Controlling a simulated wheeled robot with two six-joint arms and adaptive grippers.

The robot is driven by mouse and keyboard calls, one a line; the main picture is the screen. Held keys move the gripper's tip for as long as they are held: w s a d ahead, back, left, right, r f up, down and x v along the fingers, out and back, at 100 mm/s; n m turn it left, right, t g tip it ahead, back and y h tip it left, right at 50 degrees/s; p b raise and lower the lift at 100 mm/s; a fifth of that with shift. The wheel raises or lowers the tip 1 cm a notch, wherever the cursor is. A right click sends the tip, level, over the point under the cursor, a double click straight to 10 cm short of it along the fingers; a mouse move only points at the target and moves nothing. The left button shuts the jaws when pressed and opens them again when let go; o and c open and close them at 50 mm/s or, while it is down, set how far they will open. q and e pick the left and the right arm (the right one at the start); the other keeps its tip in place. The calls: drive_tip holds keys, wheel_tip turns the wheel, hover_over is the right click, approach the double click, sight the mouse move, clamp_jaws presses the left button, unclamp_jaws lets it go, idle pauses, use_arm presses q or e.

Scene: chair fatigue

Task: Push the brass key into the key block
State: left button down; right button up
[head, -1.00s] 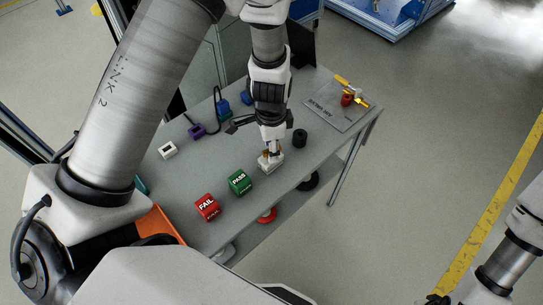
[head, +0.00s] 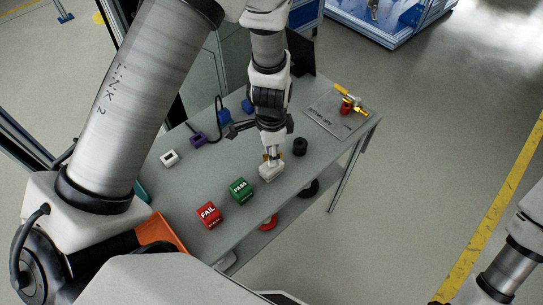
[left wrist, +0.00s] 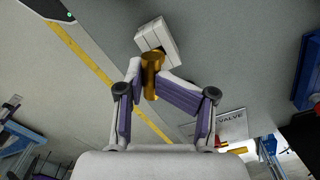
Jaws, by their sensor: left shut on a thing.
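The key block (head: 271,173) is a small white block on the grey table in the head view. It also shows in the left wrist view (left wrist: 158,41), just beyond the fingertips. My left gripper (head: 272,154) points down right above the block. In the left wrist view, my left gripper (left wrist: 150,84) is shut on the brass key (left wrist: 151,66), a gold round piece. The key's far end overlaps the block's edge in that view; I cannot tell whether it touches or sits in it. My right forearm is at the lower right, its gripper out of frame.
A green PASS block (head: 241,190) and a red FAIL block (head: 208,214) stand left of the key block. A black cylinder (head: 300,147) stands close on its right. A grey valve plate (head: 337,113) lies at the table's far right end, with a yellow-and-red valve (head: 348,106).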

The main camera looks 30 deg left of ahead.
use_arm(q)
drive_tip(key=shift+r+p, duration=0.95)
drive_tip(key=shift+r, duration=0.45)
wheel_tip(320, 180, up, 4)
drive_tip(key=p, duration=0.3)
